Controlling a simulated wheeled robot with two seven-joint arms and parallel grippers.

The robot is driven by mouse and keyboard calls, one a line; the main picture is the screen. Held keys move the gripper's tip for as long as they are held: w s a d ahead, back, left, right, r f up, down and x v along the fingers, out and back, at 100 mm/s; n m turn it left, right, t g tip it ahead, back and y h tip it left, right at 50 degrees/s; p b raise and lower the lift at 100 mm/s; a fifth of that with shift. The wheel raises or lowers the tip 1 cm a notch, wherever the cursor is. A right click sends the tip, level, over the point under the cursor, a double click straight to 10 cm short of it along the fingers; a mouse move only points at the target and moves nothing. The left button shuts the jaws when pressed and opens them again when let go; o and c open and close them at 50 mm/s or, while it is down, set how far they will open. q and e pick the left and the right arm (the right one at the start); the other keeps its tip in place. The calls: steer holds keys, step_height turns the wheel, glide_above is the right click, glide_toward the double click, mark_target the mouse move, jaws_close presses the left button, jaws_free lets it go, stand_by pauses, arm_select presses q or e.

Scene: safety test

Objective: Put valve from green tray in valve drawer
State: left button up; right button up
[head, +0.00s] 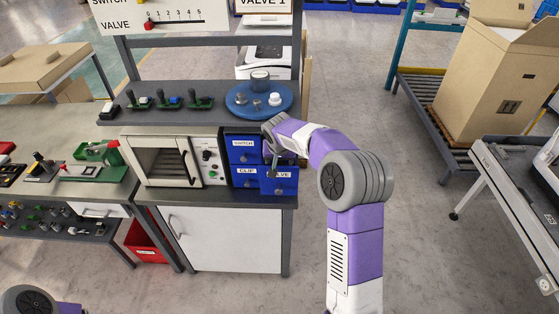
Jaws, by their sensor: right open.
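The valve drawer (285,187) is the lower right blue drawer of a small cabinet, its label partly hidden by my right gripper. My right gripper (275,163) is open, in front of the blue drawers and just above the valve drawer; contact is unclear. Several small dark green trays (165,104) with small parts stand on the upper shelf. Another green holder (82,174) lies on the left table. I cannot make out which part is the valve. My left gripper is outside the picture; only a bit of my left arm shows at lower left.
A round blue tray (240,111) with metal and white parts stands on the shelf above the drawers. The switch drawer (240,155) and clip drawer (246,182) are beside the valve drawer. A white oven-like box (132,158) stands left. Open floor lies in front.

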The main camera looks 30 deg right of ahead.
steer(key=p+v, duration=0.1)
steer(key=v, duration=1)
steer(key=shift+r, duration=0.25)
steer(key=shift+s, duration=0.1)
